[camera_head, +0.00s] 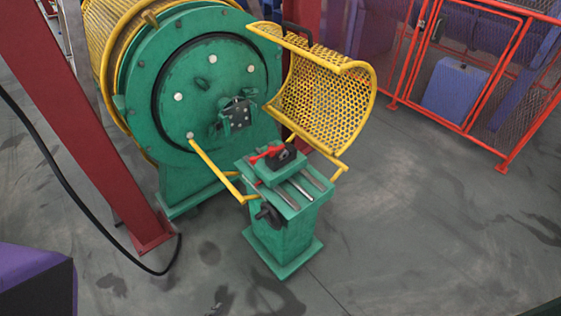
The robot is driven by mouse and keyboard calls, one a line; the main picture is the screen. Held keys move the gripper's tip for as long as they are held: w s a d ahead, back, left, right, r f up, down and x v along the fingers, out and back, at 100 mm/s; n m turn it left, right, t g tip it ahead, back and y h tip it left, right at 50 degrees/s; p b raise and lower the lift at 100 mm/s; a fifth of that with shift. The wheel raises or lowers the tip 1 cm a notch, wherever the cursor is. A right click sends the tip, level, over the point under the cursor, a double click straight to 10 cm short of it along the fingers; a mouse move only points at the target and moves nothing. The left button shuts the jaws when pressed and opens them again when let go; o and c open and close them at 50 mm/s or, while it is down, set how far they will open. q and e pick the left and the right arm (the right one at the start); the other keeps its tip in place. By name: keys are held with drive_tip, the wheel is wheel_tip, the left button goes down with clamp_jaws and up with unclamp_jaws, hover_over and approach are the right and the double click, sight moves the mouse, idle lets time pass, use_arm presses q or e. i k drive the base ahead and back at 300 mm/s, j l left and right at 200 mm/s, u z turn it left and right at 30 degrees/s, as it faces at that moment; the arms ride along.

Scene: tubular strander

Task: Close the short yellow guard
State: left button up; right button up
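The short yellow guard (322,100) is a curved mesh cover with a yellow frame. It stands swung up and open on the right of the green machine, above and behind the small green pedestal (285,235). A black handle (297,32) sits at its upper edge. A yellow bar (216,172) runs from the pedestal to the left toward the round green housing (205,85). The pedestal top with its red lever (268,153) is exposed. Neither of my grippers is in view.
A longer yellow mesh guard (112,40) wraps the machine at the upper left. A red post (85,125) and a black cable (62,175) stand at the left. An orange-red fence (470,75) with a blue box (455,92) is at the right. The grey floor (420,230) in front is clear.

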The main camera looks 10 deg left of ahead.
sight(338, 70)
drive_tip(key=z, duration=0.55)
drive_tip(key=i+l+z, duration=0.15)
drive_tip(key=i+z, duration=0.6)
drive_tip(key=i, duration=1.75)
drive_tip(key=i+l+u, duration=0.1)
drive_tip(key=i, duration=0.7)
drive_tip(key=i+l+u, duration=0.1)
drive_tip(key=i, duration=0.65)
drive_tip(key=i+u, duration=0.15)
drive_tip(key=u, duration=1.55)
